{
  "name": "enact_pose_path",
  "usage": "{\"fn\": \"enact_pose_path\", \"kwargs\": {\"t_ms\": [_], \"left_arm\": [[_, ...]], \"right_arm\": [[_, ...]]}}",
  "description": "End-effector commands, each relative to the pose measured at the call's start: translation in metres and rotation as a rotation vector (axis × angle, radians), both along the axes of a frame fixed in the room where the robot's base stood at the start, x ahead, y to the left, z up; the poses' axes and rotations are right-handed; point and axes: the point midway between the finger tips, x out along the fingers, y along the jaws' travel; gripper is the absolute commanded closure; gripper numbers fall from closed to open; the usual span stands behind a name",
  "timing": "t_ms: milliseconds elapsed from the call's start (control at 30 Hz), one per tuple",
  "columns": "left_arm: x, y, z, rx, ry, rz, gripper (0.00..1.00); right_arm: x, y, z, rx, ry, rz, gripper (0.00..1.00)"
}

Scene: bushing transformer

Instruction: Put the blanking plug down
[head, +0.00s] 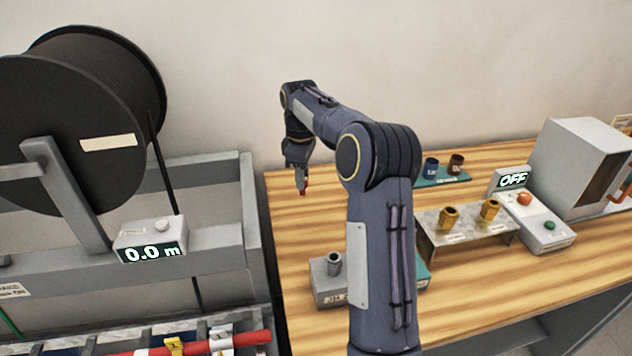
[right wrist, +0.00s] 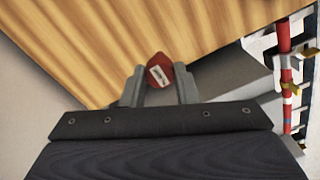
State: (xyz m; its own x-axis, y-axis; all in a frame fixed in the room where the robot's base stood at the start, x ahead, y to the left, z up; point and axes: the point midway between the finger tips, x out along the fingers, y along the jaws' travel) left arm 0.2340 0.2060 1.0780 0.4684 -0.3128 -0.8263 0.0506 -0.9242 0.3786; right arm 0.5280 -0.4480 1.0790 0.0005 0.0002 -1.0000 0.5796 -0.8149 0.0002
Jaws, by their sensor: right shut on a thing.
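The blanking plug (right wrist: 160,71) is a small red piece with a white label. It sits between the fingertips of my right gripper (right wrist: 160,88), which is shut on it. In the head view the right gripper (head: 302,182) points down over the left part of the wooden table (head: 290,215), with the red plug (head: 305,188) at its tips. The plug appears held above the table; the exact gap is hard to tell. My left gripper is not in view.
A grey block with a metal socket (head: 333,264) stands at the table's front left. A stand with two brass fittings (head: 448,217), a green tray (head: 443,176) with two small cups, and a switch box reading OFF (head: 525,207) are to the right. A black cable reel (head: 60,110) stands left.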

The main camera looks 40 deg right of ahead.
Motion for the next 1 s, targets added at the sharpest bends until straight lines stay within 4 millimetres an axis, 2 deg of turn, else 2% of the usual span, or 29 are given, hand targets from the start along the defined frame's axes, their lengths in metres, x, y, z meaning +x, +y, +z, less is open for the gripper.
{"fn": "enact_pose_path", "kwargs": {"t_ms": [33, 200, 300, 433, 700, 900, 1000], "left_arm": [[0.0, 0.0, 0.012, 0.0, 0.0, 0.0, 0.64], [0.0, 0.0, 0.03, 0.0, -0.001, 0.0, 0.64], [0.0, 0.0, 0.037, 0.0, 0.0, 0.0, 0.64], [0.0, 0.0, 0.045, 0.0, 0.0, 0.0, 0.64], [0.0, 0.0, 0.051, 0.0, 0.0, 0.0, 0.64], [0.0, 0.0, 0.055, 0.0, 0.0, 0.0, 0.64], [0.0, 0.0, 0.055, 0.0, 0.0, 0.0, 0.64]], "right_arm": [[0.01, -0.01, -0.003, 0.0, 0.005, -0.003, 0.94], [0.04, -0.037, -0.024, 0.001, 0.004, -0.002, 0.94], [0.051, -0.047, -0.045, 0.002, 0.005, -0.001, 0.94], [0.063, -0.058, -0.065, 0.0, 0.002, 0.0, 0.94], [0.072, -0.066, -0.08, -0.001, 0.001, 0.0, 0.94], [0.071, -0.066, -0.107, 0.0, 0.003, 0.0, 0.94], [0.072, -0.066, -0.111, 0.0, 0.0, 0.0, 0.94]]}}
